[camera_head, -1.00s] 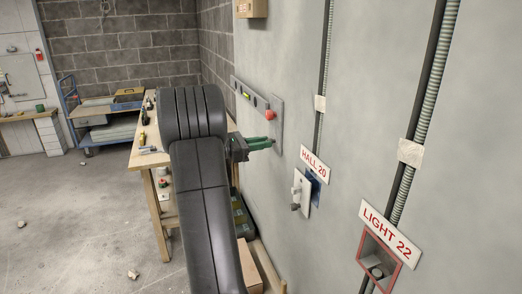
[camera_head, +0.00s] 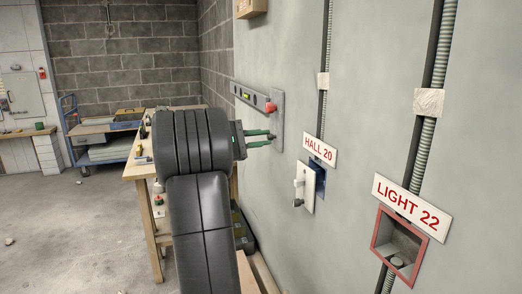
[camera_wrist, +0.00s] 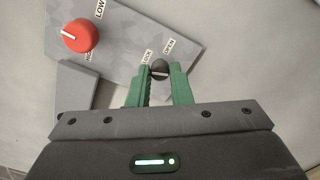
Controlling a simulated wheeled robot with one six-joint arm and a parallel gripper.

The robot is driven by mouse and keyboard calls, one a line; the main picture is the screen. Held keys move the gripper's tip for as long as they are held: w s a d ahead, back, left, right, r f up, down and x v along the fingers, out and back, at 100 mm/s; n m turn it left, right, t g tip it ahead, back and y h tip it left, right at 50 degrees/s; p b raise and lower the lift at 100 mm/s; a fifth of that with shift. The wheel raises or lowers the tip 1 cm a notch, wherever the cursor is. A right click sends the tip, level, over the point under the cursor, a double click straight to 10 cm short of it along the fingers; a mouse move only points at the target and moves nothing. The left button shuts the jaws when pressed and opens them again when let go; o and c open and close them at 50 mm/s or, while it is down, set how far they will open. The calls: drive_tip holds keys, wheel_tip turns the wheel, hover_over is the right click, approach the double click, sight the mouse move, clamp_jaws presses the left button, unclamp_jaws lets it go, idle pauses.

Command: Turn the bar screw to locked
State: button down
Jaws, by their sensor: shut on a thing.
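The bar screw is a small dark knob (camera_wrist: 159,68) on a grey plate (camera_wrist: 126,30). In the wrist view the labels LOCK and OPEN stand just above it, LOCK to the left and OPEN to the right. A pale line crosses the knob; I cannot tell surely which label it points to. My gripper (camera_wrist: 160,74) has its green fingers shut on the knob, one on each side. In the head view my gripper (camera_head: 269,137) reaches the plate (camera_head: 278,121) on the wall, and the knob itself is hidden there.
A red knob (camera_wrist: 80,35) sits on the same plate, left of the screw, near LOW. In the head view a bar with a spirit level (camera_head: 246,96) runs left from the plate. HALL 20 (camera_head: 320,150) and LIGHT 22 (camera_head: 412,207) boxes are to the right. A workbench (camera_head: 139,172) stands left.

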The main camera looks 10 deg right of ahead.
drive_tip(key=shift+f+m+b, duration=0.1)
drive_tip(key=shift+m+b, duration=1.65)
drive_tip(key=shift+m, duration=0.15)
drive_tip(key=c, duration=1.3)
unclamp_jaws()
drive_tip(key=shift+a, duration=0.1)
drive_tip(key=s+a, duration=0.1)
drive_tip(key=a, duration=0.8)
drive_tip(key=s+a, duration=0.1)
drive_tip(key=a, duration=0.3)
drive_tip(key=shift+s+a+p, duration=0.2)
drive_tip(key=shift+s+p, duration=0.15)
drive_tip(key=shift+d, duration=0.1)
